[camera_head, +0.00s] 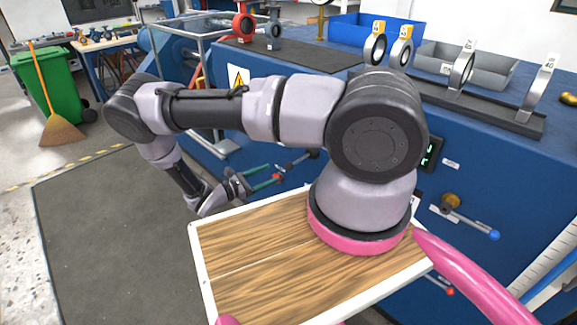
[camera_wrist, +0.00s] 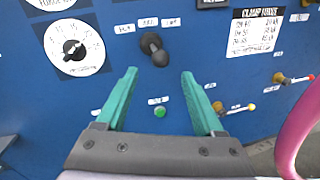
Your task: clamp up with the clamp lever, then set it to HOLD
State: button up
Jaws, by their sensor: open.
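In the wrist view a black-knobbed lever (camera_wrist: 153,47) stands out from the blue panel, with three small labels in a row above it. It looks like the clamp lever, but the label text is too blurred to read surely. The knob hangs near the middle, tilted slightly down to the right. My gripper (camera_wrist: 159,73) is open and empty, its two teal fingers pointing at the panel. The knob shows just beyond the gap between the fingertips, apart from them.
The panel also bears a white dial (camera_wrist: 73,47), a green button (camera_wrist: 160,112), a clamp force chart (camera_wrist: 255,32) and small levers at the right, including a yellow-tipped one (camera_wrist: 250,107). A blue-tipped lever (camera_head: 492,235) juts out farther right. Dark floor mat (camera_head: 110,230) is clear.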

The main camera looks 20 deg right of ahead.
aim_at(290, 166)
jog(key=d, duration=0.3)
jog(key=w+d, duration=0.1)
jog(key=d, duration=0.5)
jog(key=shift+w+d, duration=0.15)
jog(key=shift+d, duration=0.15)
grip_shut()
dwell(1.0)
